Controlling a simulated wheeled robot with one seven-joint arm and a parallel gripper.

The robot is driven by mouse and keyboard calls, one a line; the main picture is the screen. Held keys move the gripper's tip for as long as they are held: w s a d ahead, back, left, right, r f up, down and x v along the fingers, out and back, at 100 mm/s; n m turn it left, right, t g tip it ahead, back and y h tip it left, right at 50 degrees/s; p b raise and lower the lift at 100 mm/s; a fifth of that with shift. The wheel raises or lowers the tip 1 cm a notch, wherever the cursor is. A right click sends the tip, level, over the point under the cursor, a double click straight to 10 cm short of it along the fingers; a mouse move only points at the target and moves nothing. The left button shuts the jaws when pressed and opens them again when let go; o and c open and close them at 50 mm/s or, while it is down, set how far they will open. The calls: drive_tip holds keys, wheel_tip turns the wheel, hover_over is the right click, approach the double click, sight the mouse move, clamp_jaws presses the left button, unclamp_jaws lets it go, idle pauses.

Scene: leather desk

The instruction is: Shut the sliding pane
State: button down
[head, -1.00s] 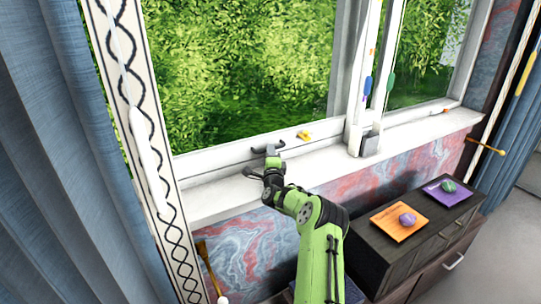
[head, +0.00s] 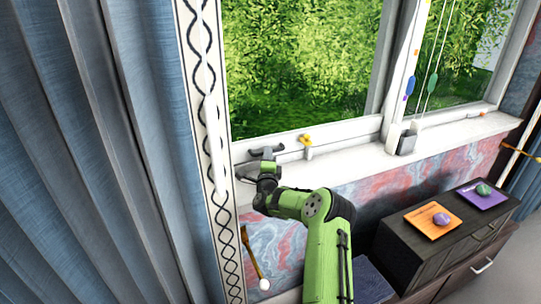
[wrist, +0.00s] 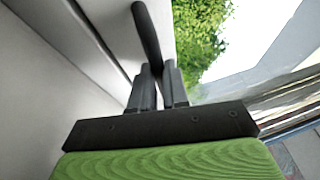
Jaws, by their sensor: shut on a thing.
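The sliding pane's lower rail (head: 335,133) runs along the window above the white sill in the head view. Its dark handle (head: 256,152) sits near the left end, close to the left frame. My gripper (head: 267,153) is at this handle, coming from below and in front. In the wrist view the two dark fingers (wrist: 158,70) are closed around the lower end of the dark handle bar (wrist: 147,32). The finger contact is partly hidden in the head view. Green foliage shows through the window opening.
A yellow knob (head: 306,140) stands just right of the handle. A patterned strip (head: 210,120) and blue curtain (head: 100,150) lie close on the left. A grey box (head: 406,144) sits on the sill (head: 350,161). A dark cabinet (head: 408,240) with two coloured trays stands below right.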

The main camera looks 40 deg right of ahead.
drive_tip(key=shift+w+a, duration=0.15)
drive_tip(key=shift+a, duration=0.1)
drive_tip(key=c, duration=1.1)
unclamp_jaws()
drive_tip(key=shift+c, duration=0.2)
drive_tip(key=v, duration=0.7)
drive_tip(key=shift+s+a+f, duration=0.1)
drive_tip(key=shift+s, duration=0.15)
